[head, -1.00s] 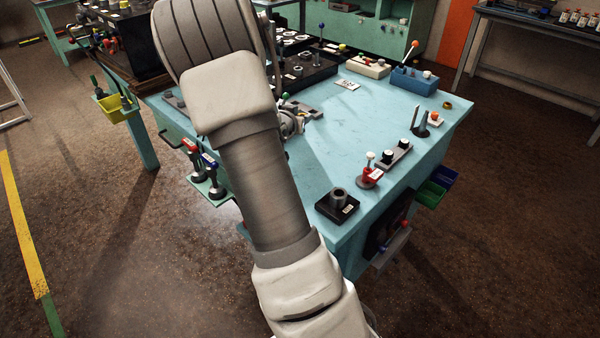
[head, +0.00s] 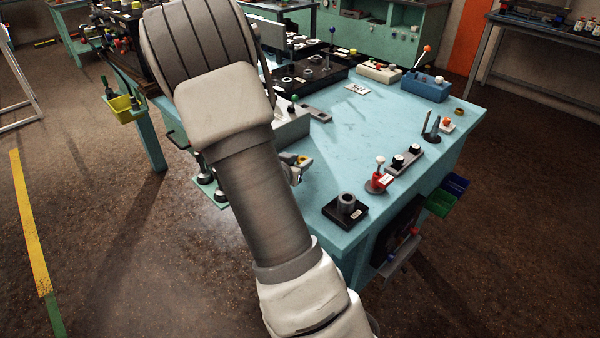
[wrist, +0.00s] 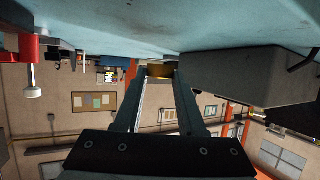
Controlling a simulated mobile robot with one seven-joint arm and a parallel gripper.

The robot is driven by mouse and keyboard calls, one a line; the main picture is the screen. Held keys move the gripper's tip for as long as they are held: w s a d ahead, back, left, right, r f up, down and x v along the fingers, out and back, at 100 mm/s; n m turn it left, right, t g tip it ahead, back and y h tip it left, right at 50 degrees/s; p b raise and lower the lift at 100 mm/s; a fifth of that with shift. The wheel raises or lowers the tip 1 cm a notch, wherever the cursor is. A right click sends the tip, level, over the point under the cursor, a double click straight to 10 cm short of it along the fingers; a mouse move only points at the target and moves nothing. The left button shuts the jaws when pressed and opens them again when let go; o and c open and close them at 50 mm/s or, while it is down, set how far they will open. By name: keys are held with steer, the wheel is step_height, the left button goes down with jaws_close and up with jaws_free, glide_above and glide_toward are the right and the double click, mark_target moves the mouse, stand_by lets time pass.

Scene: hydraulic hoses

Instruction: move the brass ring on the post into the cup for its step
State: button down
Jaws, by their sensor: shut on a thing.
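My gripper (head: 302,161) is low over the front left part of the blue table, mostly behind my arm in the head view. In the wrist view its two fingers (wrist: 160,74) are shut on a small brass ring (wrist: 160,70). The ring shows as a small yellow spot at the fingertips in the head view (head: 303,160). A black block with a grey round cup-like piece (head: 346,200) stands at the table's near corner, right of my gripper. Several grey cup-like pieces (head: 309,72) stand in a black tray at the back. I cannot tell which cup is for this step.
A red clamp (head: 379,182) and a grey block with black knobs (head: 404,160) stand on the right. Another small brass piece (head: 459,111) lies near the right edge. A blue box (head: 424,87) stands farther back. The table's middle is clear.

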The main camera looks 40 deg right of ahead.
steer(key=shift+f+b, duration=0.3)
steer(key=shift+f, duration=1.5)
steer(key=shift+f, duration=0.15)
steer(key=c, duration=0.5)
jaws_free()
